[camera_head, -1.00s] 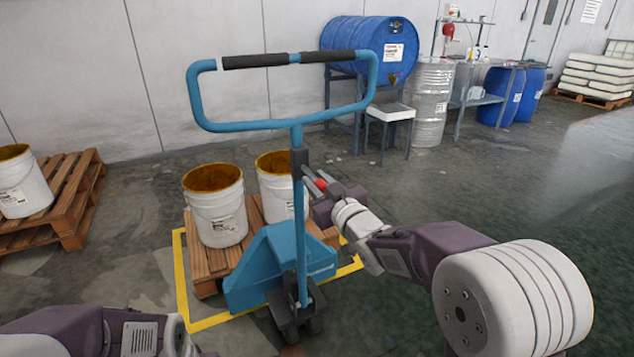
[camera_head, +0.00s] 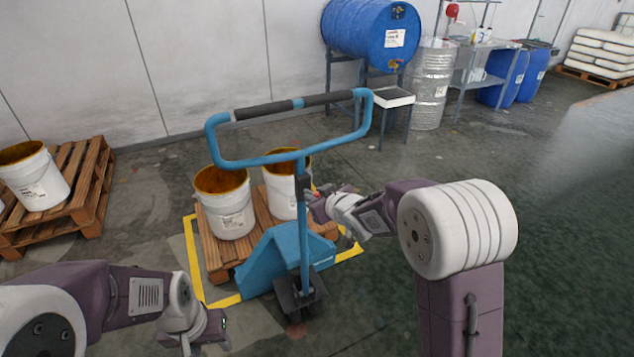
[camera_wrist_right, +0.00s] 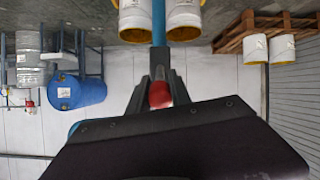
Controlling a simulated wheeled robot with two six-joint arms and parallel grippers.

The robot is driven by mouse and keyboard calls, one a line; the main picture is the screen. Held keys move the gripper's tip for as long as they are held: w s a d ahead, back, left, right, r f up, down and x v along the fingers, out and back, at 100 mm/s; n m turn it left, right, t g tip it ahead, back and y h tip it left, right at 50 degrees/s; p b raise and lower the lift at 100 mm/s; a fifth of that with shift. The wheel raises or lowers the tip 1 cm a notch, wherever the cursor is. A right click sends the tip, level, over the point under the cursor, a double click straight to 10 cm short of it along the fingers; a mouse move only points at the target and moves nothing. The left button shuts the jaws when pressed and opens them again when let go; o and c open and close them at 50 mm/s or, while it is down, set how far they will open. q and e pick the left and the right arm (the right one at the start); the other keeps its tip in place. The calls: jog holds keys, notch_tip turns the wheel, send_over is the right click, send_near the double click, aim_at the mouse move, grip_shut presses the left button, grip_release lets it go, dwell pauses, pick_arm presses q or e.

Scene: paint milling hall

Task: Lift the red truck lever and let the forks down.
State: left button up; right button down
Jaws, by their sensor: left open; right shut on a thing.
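The blue pallet truck (camera_head: 285,252) stands at a wooden pallet (camera_head: 213,254) that carries two white buckets. Its blue handle loop (camera_head: 213,140) with black grips is raised on an upright shaft. The red lever (camera_wrist_right: 160,94) is between the fingers of my right gripper (camera_wrist_right: 158,85) in the right wrist view, near the shaft. My right gripper (camera_head: 318,197) is shut on it, beside the shaft below the loop; in the head view the fingers mostly cover the lever. My left gripper (camera_head: 208,340) is open and empty at the lower left, partly cut off by the frame edge.
Yellow floor lines (camera_head: 196,262) frame the pallet. Another pallet (camera_head: 88,190) with a white bucket stands at the left. A blue drum (camera_head: 362,35) on a stand, a small table (camera_head: 393,97) and a metal drum (camera_head: 432,85) stand behind. The floor at right is clear.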

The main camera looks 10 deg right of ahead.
pick_arm(q)
jog(key=shift+r+p, duration=0.4)
jog(key=shift+r, duration=0.45)
pick_arm(e)
jog(key=shift+r, duration=0.1)
jog(key=c, duration=1.2)
grip_release()
jog(key=shift+w, duration=0.1)
jog(key=shift+o, duration=0.2)
pick_arm(q)
jog(key=shift+r+p, duration=0.75)
jog(key=shift+p, duration=0.05)
pick_arm(e)
jog(key=v, duration=0.9)
jog(key=shift+r, duration=0.15)
